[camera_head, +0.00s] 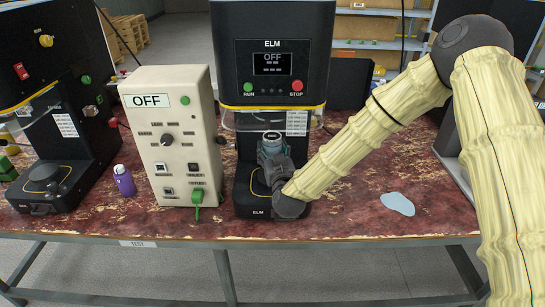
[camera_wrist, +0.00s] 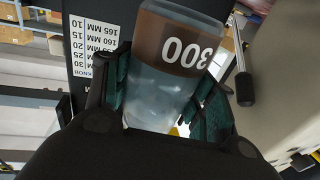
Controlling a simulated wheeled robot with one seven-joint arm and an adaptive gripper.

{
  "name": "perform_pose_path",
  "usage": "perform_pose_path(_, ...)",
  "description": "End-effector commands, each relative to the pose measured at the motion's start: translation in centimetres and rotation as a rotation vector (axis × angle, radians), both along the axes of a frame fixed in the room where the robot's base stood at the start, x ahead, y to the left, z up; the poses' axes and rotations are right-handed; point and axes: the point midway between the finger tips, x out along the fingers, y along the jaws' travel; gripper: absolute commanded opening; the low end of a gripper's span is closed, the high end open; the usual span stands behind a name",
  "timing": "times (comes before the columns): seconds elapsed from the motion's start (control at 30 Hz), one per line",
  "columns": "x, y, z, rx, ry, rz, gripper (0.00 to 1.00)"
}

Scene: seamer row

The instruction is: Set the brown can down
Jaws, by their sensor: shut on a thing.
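The brown can (camera_wrist: 170,75) has a brown band marked "300" and a pale grey-blue, glassy-looking body in the wrist view. The can is held over the base of the middle seamer, marked ELM (camera_head: 260,212). My gripper and wrist hide the can's bottom, so I cannot tell whether it touches the round plate.
A beige control box (camera_head: 170,135) reading OFF stands left of the seamer. A purple bottle (camera_head: 124,180) and another seamer (camera_head: 60,110) are farther left. A pale blue puddle-like patch (camera_head: 398,203) lies on the red-brown table (camera_head: 340,222), whose right part is mostly clear.

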Motion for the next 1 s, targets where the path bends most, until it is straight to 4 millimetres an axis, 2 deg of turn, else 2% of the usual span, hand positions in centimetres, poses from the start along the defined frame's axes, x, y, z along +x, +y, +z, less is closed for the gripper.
perform_pose_path(0.3,-0.1,-0.1,-2.6,0.0,0.002,-0.001,0.23)
perform_pose_path(0.73,-0.1,-0.1,-3.2,0.0,0.002,0.0,0.23)
perform_pose_path(0.77,-0.1,-0.1,-3.2,-0.001,0.003,0.0,0.58)
perform_pose_path(0.8,-0.1,-0.1,-3.2,-0.001,0.003,0.0,0.65)
perform_pose_path(0.87,-0.1,-0.1,-3.2,-0.001,0.003,0.0,0.76)
perform_pose_path(1.0,-0.1,-0.1,-3.2,-0.001,0.003,0.0,0.77)
